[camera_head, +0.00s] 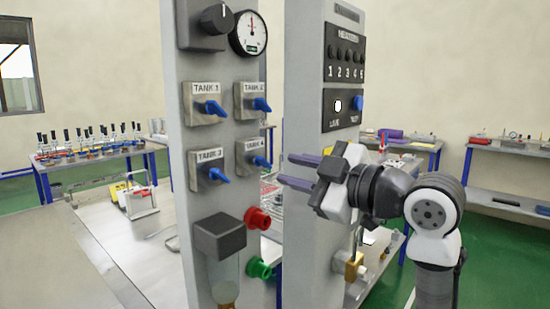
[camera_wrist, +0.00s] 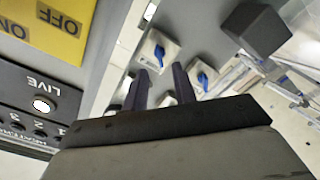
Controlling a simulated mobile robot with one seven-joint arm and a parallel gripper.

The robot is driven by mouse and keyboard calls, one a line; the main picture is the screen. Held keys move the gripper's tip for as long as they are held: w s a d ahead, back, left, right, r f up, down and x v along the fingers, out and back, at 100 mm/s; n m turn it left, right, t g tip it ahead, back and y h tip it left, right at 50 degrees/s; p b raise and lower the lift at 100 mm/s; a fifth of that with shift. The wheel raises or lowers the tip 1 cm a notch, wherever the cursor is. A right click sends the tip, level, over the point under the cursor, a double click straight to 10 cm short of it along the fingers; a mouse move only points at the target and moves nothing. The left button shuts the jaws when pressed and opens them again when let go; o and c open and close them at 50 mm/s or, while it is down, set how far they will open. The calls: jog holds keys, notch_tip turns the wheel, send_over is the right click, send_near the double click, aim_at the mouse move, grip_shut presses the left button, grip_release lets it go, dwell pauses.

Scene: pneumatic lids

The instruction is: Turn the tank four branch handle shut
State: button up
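The tank four branch handle (camera_head: 262,162) is a blue lever on a grey square plate, under a TANK 4 label, lower right of a group of similar valves. It points right and slightly down in the head view. In the wrist view it appears to be the blue lever (camera_wrist: 160,53) just beyond the fingertips. My gripper (camera_head: 286,169) is to its right, its two dark purple fingers apart, with a visible gap to the lever. In the wrist view my gripper (camera_wrist: 159,78) is open, with nothing between the fingers.
The tank three handle (camera_head: 218,175) is left of tank four, and the tank two handle (camera_head: 262,104) is above it. A red fitting (camera_head: 258,218) and dark box (camera_head: 219,236) are below. The heater panel post (camera_head: 310,90) stands close to my gripper.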

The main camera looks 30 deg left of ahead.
aim_at(268, 164)
jog(key=a, duration=0.3)
jog(key=a+p, duration=0.1)
jog(key=a, duration=0.1)
jog(key=shift+w, duration=0.4)
grip_shut()
